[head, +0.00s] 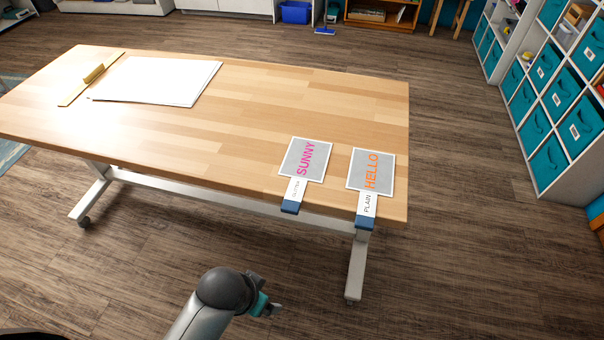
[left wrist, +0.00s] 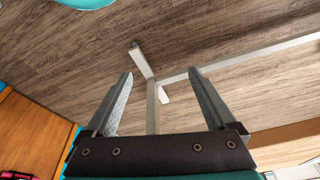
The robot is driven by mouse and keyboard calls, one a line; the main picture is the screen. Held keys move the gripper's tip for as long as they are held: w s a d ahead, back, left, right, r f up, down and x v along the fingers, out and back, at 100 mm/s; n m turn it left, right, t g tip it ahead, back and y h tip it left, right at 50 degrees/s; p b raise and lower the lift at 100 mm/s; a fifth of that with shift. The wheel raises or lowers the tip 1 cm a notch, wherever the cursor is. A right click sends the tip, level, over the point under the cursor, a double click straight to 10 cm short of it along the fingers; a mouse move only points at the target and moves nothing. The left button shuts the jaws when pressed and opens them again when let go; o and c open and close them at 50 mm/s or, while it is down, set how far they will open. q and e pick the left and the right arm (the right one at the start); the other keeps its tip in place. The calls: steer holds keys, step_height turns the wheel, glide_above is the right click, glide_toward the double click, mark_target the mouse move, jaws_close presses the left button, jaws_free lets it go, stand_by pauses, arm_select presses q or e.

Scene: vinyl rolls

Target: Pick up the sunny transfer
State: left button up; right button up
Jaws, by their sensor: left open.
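The sunny transfer (head: 291,157) is a grey square sheet with a white border and pink "SUNNY" lettering. It lies flat near the table's front edge. Its white labelled tab (head: 295,190) ends in a blue piece (head: 290,208) at the front edge. My left gripper (head: 272,308) is low in front of the table, apart from the transfer and nearer to me. In the left wrist view its two fingers (left wrist: 160,75) are open with nothing between them. Floor and table legs show beyond them. My right gripper is not in view.
A similar transfer reading "HELLO" (head: 360,167), with a "PLAIN" tab, lies just right of it. White sheets (head: 165,80) and a wooden piece (head: 75,92) lie at the table's left. The wooden tabletop (head: 255,110) is bare between. Table legs (head: 356,270) stand below.

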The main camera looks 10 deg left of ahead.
arm_select(q)
steer(key=w+d+r+m+h, duration=0.2)
steer(key=w+d+r+m, duration=0.4)
steer(key=r, duration=0.4)
step_height(320, 180, up, 10)
steer(key=m+g+y, duration=0.3)
steer(key=m, duration=2.4)
glide_above(289, 210)
step_height(289, 210, down, 10)
steer(key=shift+w+a+r+b, duration=0.1)
steer(key=shift+w+b, duration=0.05)
steer(key=shift+b, duration=1)
step_height(289, 210, down, 5)
steer(key=shift+f+b, duration=0.15)
steer(key=shift+b, duration=0.7)
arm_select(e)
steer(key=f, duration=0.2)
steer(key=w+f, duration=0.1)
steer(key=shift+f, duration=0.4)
